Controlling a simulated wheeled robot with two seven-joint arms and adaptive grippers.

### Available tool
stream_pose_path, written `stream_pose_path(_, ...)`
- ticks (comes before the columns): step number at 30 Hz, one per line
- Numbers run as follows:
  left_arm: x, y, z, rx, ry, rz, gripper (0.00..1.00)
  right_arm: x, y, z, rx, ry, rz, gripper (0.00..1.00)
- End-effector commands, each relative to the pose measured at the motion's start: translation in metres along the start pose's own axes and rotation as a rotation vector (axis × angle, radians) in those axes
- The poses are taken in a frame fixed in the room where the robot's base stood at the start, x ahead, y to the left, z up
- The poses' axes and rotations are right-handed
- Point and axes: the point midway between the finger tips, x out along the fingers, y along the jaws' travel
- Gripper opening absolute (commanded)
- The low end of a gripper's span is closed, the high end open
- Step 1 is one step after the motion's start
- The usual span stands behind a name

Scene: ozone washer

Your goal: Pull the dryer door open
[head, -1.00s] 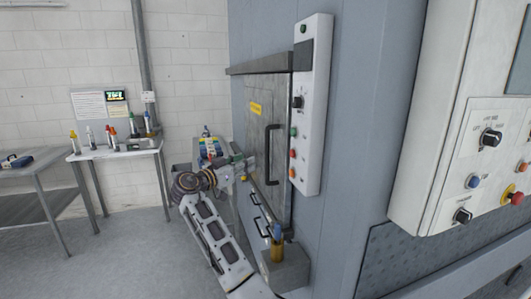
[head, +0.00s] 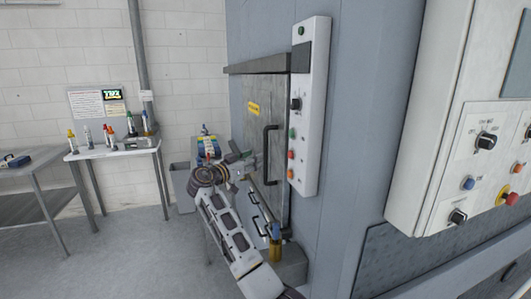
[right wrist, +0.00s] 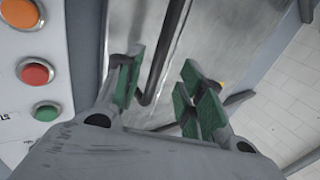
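The dryer door (head: 252,128) is a grey metal panel with a yellow label, and it looks shut. Its dark bar handle (head: 267,155) stands upright on the door's right side. My right gripper (head: 250,162) is at the handle's left, by its middle to lower part. In the right wrist view my right gripper (right wrist: 160,95) is open, its green finger pads apart. The handle (right wrist: 168,50) runs down between the two fingers there, closer to the left one; I cannot tell whether it touches. My left gripper is not in view.
A white control strip (head: 309,110) with coloured buttons stands right of the door. A larger control box (head: 440,120) juts out at the right. A lower handle (head: 258,227) and a small ledge (head: 291,262) lie below. A table (head: 120,149) with bottles stands at the left.

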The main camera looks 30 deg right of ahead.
Motion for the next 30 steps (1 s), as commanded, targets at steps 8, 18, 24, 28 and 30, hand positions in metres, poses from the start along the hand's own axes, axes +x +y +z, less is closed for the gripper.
stream_pose_path(8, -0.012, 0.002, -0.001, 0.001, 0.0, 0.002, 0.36, 0.038, 0.0, -0.002, -0.003, 0.001, 0.0, 0.39)
stream_pose_path(18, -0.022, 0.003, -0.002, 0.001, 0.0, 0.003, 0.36, 0.075, 0.0, -0.001, -0.002, 0.001, 0.0, 0.39)
stream_pose_path(24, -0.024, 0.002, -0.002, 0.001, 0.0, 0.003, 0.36, 0.083, -0.001, 0.0, -0.001, 0.0, -0.002, 0.39)
stream_pose_path(28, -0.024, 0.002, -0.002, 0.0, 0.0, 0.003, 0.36, 0.083, -0.001, 0.0, -0.001, 0.0, -0.002, 0.39)
stream_pose_path(30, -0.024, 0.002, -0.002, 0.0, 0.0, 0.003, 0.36, 0.083, -0.001, 0.0, -0.001, 0.0, -0.002, 0.39)
